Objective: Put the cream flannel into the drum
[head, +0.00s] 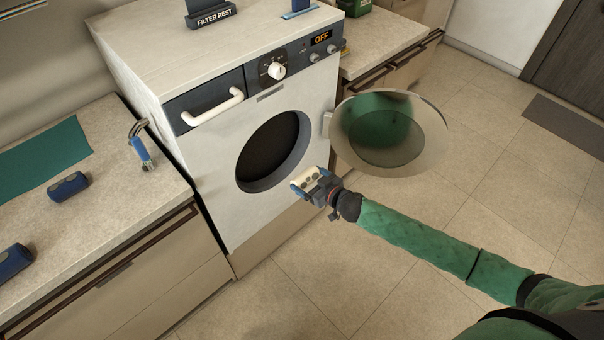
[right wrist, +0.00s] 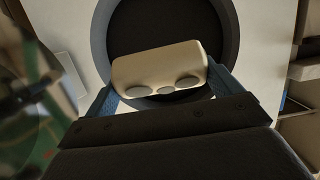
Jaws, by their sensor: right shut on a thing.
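The cream flannel (head: 304,178) is a rolled, pale bundle with grey round spots. My right gripper (head: 308,180) is shut on it, with one blue finger at each end. The flannel also shows in the right wrist view (right wrist: 160,68), between the fingers and in front of the dark opening. The drum (head: 268,148) is the dark round hollow in the washing machine front; it fills the top of the right wrist view (right wrist: 165,25). The flannel is outside the drum, just below and right of its rim in the head view. My left gripper is not in view.
The round glass door (head: 432,140) stands open to the right of the drum, above my right forearm. The washing machine (head: 240,215) stands between two counters. On the left counter (head: 95,235) lie blue rolled items (head: 68,187) and a green mat (head: 40,158). The floor in front is clear.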

